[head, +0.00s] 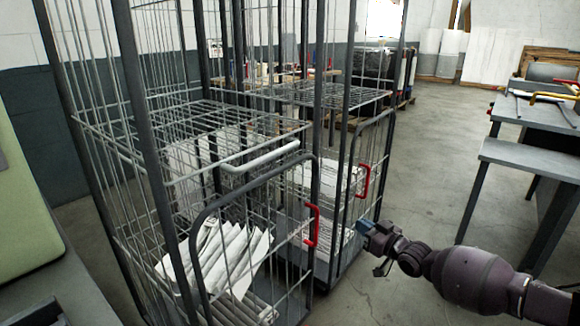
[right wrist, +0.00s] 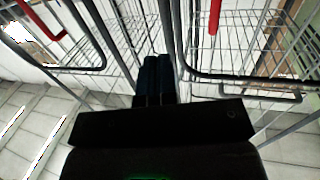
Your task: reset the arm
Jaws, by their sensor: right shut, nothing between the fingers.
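My right arm comes in from the right in the head view. Its right gripper (head: 368,228) is shut and empty, beside the front of the wire cage carts, just right of and below the red handles. In the right wrist view the dark fingers (right wrist: 155,75) are together, with cart wire and frames beyond them. I cannot tell from these views whether the fingertips touch the cart. My left gripper is not seen.
The near cart (head: 150,130) holds white, pleated-looking pieces (head: 225,258) on its lower level. Its door has a red handle (head: 312,226); the second cart's red handle (head: 364,180) is beyond. Grey tables (head: 525,155) stand at right. The floor (head: 425,160) between is clear.

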